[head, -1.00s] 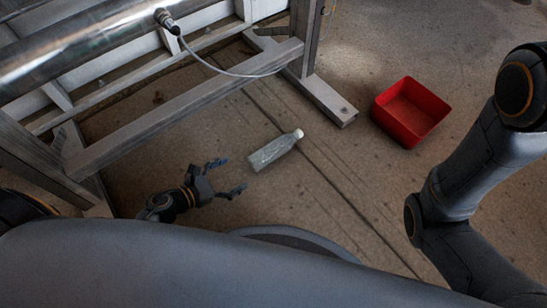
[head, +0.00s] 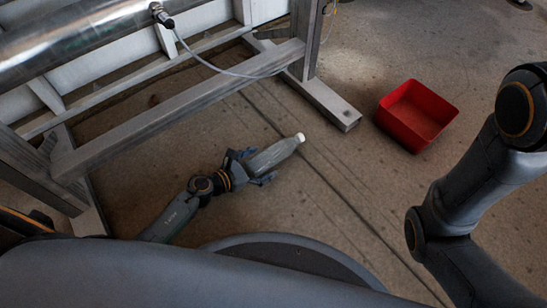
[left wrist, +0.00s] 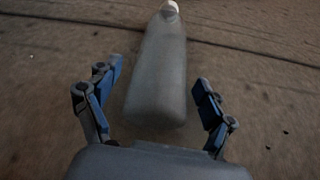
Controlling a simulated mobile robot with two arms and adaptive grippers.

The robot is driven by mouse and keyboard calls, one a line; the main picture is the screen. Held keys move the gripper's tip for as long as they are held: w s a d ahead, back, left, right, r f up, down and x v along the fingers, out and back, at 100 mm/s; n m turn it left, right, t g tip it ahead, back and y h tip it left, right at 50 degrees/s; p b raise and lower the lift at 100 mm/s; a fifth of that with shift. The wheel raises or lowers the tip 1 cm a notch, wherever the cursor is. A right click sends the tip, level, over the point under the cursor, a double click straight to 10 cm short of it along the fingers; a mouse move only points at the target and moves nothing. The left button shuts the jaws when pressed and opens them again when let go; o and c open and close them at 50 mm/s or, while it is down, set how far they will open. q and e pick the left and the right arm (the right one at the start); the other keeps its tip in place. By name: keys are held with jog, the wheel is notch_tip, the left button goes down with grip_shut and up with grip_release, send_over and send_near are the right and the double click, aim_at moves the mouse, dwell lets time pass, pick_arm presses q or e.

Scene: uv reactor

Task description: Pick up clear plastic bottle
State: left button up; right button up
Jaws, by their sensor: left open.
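The clear plastic bottle (head: 277,154) lies on its side on the concrete floor, its white cap pointing up and to the right. My left gripper (head: 258,168) is open at the bottle's base end, with one finger on each side of it. In the left wrist view, the bottle (left wrist: 160,72) lies lengthwise ahead of the open left gripper (left wrist: 157,88), its base between the fingertips. Gaps show between the bottle and both fingers. My right arm shows at the right, but its gripper is out of view.
A red open bin (head: 418,115) stands on the floor to the right. A grey metal frame (head: 180,110) carries a shiny pipe (head: 80,40) at the upper left, with a thin cable hanging from it. The floor between bottle and bin is clear.

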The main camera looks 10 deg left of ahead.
pick_arm(q)
jog(key=shift+w+d+f, duration=0.1)
jog(key=shift+w+d, duration=0.1)
jog(key=shift+w, duration=0.1)
jog(key=c, duration=1)
jog(key=shift+c, duration=0.2)
